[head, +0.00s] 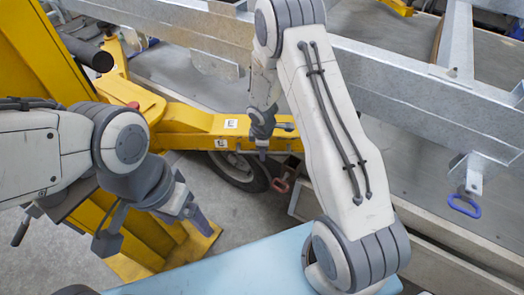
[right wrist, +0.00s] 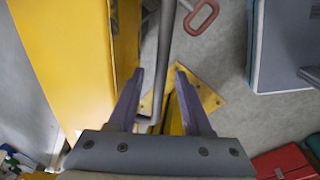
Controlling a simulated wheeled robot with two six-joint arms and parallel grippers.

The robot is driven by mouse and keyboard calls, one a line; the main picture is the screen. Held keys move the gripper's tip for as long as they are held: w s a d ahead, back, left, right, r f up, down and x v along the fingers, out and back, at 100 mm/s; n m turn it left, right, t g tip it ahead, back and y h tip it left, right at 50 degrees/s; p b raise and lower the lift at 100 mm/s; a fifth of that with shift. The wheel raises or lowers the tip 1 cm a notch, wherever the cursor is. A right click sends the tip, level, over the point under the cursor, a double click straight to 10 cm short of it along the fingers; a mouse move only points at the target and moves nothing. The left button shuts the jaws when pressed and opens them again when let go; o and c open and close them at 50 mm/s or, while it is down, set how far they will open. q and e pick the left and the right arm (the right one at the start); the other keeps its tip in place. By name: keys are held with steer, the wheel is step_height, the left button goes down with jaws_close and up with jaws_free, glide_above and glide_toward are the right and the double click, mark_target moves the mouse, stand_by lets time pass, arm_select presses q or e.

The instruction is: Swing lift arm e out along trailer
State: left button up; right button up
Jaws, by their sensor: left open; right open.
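Lift arm e is the yellow beam (head: 190,122) with a white "E" label (head: 230,124), reaching from the yellow post on the left towards the middle of the head view. A second label, "L", sits below it. My right gripper (head: 262,148) hangs at the beam's outer part, partly hidden by my own arm. In the right wrist view its purple fingers (right wrist: 159,72) are open, with a grey bar (right wrist: 165,60) seen between them; contact cannot be told. A large yellow surface (right wrist: 75,60) stands at left. My left gripper (head: 155,228) is open and empty, in front of the yellow post.
Galvanised trailer rails (head: 400,90) cross behind. A tyre (head: 238,172) lies under the beam. A dark pipe end (head: 98,60) is at upper left. A pale blue surface (head: 230,268) is in front.

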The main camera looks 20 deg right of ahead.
jaws_close()
steer(key=shift+s, duration=0.15)
stand_by(1.3)
